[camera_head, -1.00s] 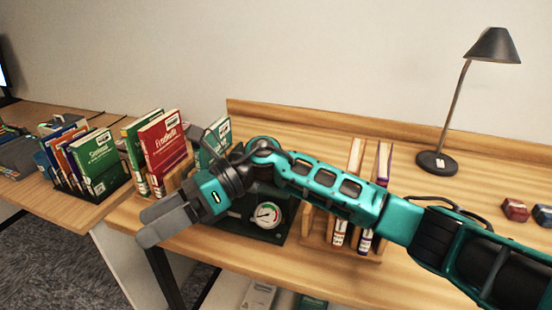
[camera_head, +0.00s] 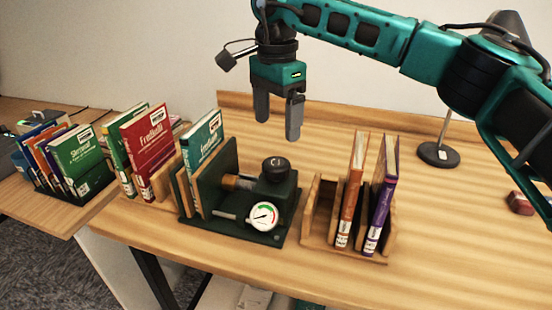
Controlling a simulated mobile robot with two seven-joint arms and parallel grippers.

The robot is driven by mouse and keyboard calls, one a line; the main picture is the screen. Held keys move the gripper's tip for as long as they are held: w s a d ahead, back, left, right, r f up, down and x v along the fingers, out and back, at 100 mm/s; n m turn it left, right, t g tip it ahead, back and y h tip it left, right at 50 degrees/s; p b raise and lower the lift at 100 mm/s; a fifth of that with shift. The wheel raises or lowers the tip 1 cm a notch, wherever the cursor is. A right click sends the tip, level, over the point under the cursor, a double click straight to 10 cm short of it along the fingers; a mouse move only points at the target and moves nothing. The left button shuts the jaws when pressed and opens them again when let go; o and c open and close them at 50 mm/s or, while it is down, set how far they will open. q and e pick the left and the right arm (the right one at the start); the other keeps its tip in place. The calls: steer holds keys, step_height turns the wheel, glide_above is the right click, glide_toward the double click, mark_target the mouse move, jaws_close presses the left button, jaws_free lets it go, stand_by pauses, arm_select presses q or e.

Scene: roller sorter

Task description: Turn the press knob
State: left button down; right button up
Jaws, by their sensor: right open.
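The press (camera_head: 285,205) is a dark green device on the wooden desk, with a round dial gauge (camera_head: 263,216) at its front. Its black knob (camera_head: 275,168) sits on top of the press block. A green book (camera_head: 206,140) stands upright at the press's left side, by its plates. My right gripper (camera_head: 278,122) hangs above and behind the knob, fingers pointing down, apart and empty. It touches nothing that I can see. My left gripper is not in view.
A wooden rack (camera_head: 318,222) with an orange book (camera_head: 352,190) and a purple book (camera_head: 382,195) stands right of the press. More books, including a red one (camera_head: 149,148), stand to the left. A black lamp (camera_head: 438,154) is at the right. Bare desk lies behind the press.

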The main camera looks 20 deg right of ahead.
mark_target(276, 163)
step_height(276, 163, down, 10)
steer(key=shift+r, duration=0.25)
steer(key=shift+c, duration=0.3)
steer(key=c, duration=1)
steer(key=shift+m, duration=0.4)
